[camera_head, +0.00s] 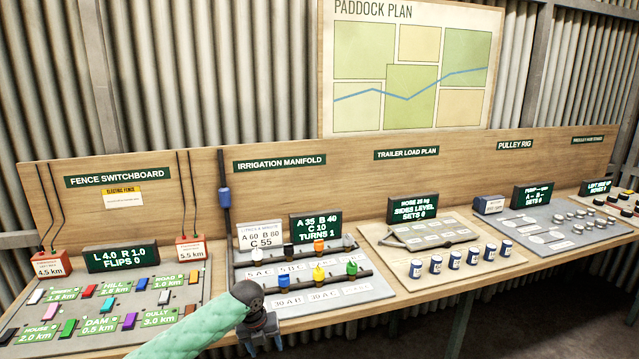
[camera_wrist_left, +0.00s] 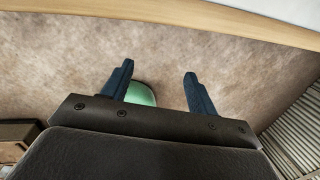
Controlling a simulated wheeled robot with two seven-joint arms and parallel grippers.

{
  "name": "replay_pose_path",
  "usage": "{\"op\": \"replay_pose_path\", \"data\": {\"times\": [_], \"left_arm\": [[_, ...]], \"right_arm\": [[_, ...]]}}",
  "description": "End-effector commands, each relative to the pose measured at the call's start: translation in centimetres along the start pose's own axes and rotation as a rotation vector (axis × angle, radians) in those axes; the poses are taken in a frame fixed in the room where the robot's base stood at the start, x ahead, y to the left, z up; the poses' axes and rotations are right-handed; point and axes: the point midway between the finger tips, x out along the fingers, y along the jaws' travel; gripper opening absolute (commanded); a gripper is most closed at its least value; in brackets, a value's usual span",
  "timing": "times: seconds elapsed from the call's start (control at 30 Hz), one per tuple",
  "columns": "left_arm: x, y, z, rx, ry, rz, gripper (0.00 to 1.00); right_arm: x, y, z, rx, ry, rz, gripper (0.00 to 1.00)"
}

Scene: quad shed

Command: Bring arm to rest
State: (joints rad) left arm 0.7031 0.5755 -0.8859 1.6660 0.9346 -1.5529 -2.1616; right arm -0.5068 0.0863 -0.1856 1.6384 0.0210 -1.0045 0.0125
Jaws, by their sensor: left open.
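My left arm, in a green sleeve, comes in from the bottom left of the head view. My left gripper (camera_head: 262,344) hangs at the front edge of the long wooden bench, in front of the irrigation manifold board. In the left wrist view the two dark blue fingers of the left gripper (camera_wrist_left: 158,85) stand apart with nothing between them. Below them is bare brown floor (camera_wrist_left: 220,60). A rounded green shape (camera_wrist_left: 141,94) shows partly behind one finger; I cannot tell what it is. My right gripper is in neither view.
The wooden bench (camera_head: 420,305) runs across the head view; its edge (camera_wrist_left: 250,20) crosses the top of the wrist view. It bears the fence switchboard (camera_head: 90,338), the irrigation manifold with coloured valves (camera_head: 351,268), several cans (camera_head: 454,258) and the pulley rig board (camera_head: 530,240). A corrugated wall stands behind.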

Motion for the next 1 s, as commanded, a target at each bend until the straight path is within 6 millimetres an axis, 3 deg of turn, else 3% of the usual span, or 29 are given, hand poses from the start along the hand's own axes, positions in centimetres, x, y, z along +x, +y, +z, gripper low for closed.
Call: {"op": "replay_pose_path", "data": {"times": [0.1,0.53,1.0], "left_arm": [[3.8,-0.5,-2.0,-0.163,0.000,-0.034,0.59],[15.3,-0.2,-9.5,-0.797,0.008,-0.126,0.59],[26.6,3.9,-20.6,-1.531,0.032,-0.159,0.59]], "right_arm": [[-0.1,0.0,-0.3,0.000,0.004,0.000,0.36],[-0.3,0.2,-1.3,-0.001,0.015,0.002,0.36],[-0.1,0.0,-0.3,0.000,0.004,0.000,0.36]]}}
